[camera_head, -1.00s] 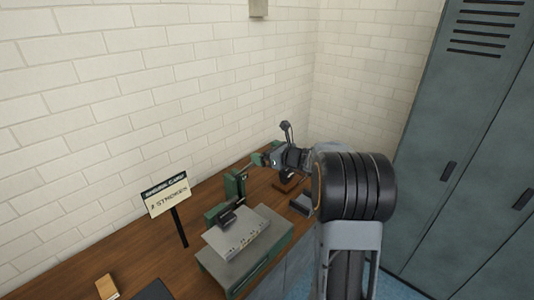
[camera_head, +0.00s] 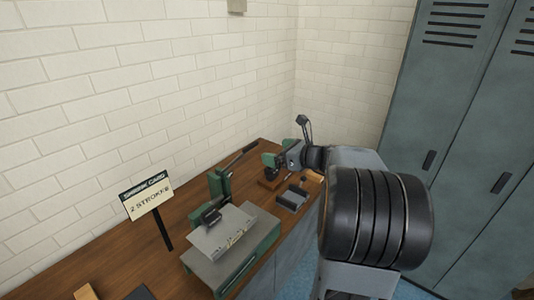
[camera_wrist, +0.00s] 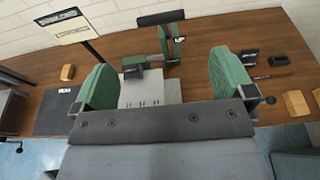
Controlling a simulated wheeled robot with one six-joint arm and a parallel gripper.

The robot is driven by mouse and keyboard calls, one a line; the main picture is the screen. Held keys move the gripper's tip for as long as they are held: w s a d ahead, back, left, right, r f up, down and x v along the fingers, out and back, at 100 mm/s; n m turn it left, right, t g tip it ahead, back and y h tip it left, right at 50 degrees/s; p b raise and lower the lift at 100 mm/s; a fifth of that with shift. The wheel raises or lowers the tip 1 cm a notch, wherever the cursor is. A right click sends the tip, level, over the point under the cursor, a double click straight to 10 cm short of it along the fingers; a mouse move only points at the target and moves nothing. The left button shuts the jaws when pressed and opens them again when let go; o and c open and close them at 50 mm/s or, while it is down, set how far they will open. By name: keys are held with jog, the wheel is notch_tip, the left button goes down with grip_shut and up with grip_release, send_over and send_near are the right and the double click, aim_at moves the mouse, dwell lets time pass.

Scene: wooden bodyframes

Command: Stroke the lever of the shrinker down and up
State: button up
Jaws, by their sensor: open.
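The shrinker (camera_head: 219,184) is a green machine on a grey-topped green base on the wooden bench. Its lever (camera_head: 243,154) has a black grip and slants up to the right in the head view. In the wrist view the lever's black grip (camera_wrist: 161,18) lies crosswise beyond my fingers. A pale metal sheet (camera_head: 222,236) lies at the shrinker's jaws, and it also shows in the wrist view (camera_wrist: 150,92). My gripper (camera_head: 284,156) is open and empty, to the right of the lever and apart from it. Its green-padded fingers (camera_wrist: 165,72) stand wide apart.
A sign (camera_head: 148,197) reading "2 STROKES" stands left of the shrinker. Dark blocks (camera_head: 291,199) and small wooden pieces lie to its right. A dark mat (camera_wrist: 57,113) lies on the bench. A brick wall is behind, and lockers (camera_head: 462,110) stand at the right.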

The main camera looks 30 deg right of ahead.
jog(key=shift+v, duration=0.9)
